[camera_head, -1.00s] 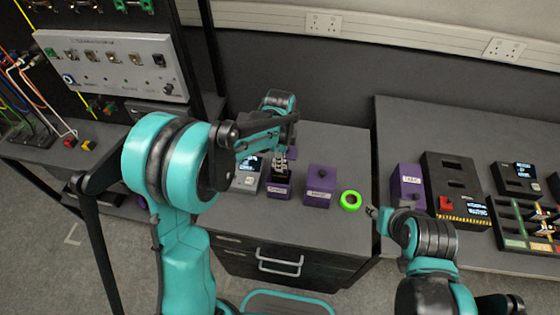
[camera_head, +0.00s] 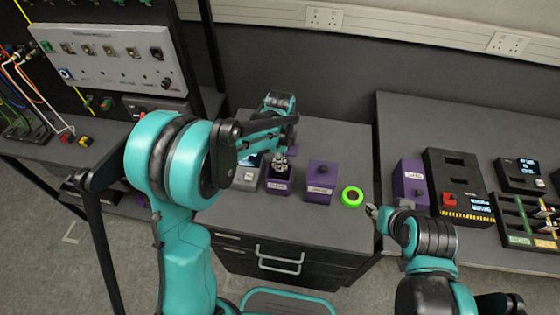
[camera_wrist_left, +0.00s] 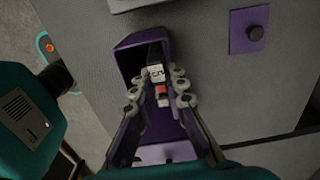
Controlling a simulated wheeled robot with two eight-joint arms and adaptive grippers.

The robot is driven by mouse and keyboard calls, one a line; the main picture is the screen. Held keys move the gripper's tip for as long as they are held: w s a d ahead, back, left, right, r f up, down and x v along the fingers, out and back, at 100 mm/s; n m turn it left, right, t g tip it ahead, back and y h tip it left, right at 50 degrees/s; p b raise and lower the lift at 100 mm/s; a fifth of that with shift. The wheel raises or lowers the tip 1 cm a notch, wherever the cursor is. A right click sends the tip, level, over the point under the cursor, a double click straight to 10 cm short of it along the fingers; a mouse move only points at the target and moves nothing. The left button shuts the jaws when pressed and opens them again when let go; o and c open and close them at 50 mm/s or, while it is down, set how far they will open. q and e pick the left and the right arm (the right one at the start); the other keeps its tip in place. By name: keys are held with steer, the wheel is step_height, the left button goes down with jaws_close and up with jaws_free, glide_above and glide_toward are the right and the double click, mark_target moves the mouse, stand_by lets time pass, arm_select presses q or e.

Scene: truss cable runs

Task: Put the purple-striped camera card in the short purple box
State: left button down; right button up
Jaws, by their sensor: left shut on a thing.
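The short purple box (camera_head: 277,187) stands open-topped on the grey cabinet top, with a white label on its front. My left gripper (camera_head: 280,164) is over its opening. In the left wrist view the gripper (camera_wrist_left: 159,92) is shut on a small dark card (camera_wrist_left: 158,73) with a white printed face and a red patch. The card is over or inside the mouth of the purple box (camera_wrist_left: 126,62); I cannot tell how deep. Its purple stripe does not show clearly. My right gripper (camera_head: 373,212) is by the cabinet's right edge, its fingers too small to read.
A purple box with a black knob (camera_head: 321,185) stands right of the short box, then a green ring (camera_head: 352,196). A grey device (camera_head: 247,174) is close on the left. Another purple box (camera_head: 409,181) and a black unit (camera_head: 456,180) are on the right table.

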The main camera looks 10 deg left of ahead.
stand_by(0.3)
arm_select(q)
steer(key=c, duration=1.5)
jaws_free()
steer(key=shift+c, duration=1)
steer(key=shift+r+p, duration=2.85)
steer(key=shift+r, duration=1.2)
